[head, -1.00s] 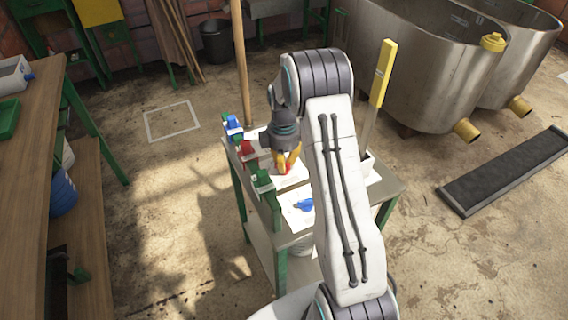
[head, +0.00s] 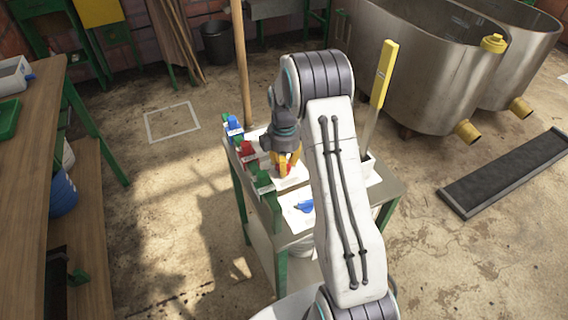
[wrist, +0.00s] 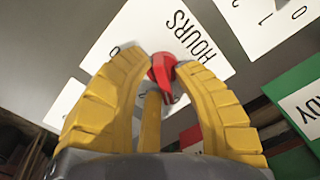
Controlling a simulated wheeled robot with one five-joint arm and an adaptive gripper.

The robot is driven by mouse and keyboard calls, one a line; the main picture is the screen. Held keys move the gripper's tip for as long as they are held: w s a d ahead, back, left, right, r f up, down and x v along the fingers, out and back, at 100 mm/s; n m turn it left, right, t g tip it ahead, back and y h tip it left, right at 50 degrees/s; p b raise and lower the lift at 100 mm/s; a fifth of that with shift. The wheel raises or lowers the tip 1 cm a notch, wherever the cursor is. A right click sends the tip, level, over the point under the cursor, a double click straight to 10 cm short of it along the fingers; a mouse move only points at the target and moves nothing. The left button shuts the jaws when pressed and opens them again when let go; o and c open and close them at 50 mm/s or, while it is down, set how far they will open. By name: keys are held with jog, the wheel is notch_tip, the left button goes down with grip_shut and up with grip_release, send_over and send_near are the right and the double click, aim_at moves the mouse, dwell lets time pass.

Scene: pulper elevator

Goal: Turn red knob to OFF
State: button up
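The red knob (wrist: 162,76) sits on a white dial plate (wrist: 150,28) marked "HOURS", with a "0" showing. Its narrow end points toward the bottom of the wrist view. My gripper (wrist: 164,68) has its yellow fingers closed in around the knob, with the tips against its sides. In the head view my gripper (head: 285,172) points down at the top of the small table (head: 330,215), and the fingers mostly hide the knob there. The rest of the dial's markings are covered by the fingers.
Blue (head: 234,127), red (head: 245,151) and green (head: 262,180) label holders line the table's left edge. A blue knob (head: 304,206) sits nearer on the tabletop. A yellow-topped upright piece (head: 383,74) stands at the right. A wooden pole (head: 240,65) rises behind.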

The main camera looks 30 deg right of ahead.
jog(key=shift+o, duration=1.3)
jog(key=shift+r, duration=0.1)
notch_tip(320, 180, up, 12)
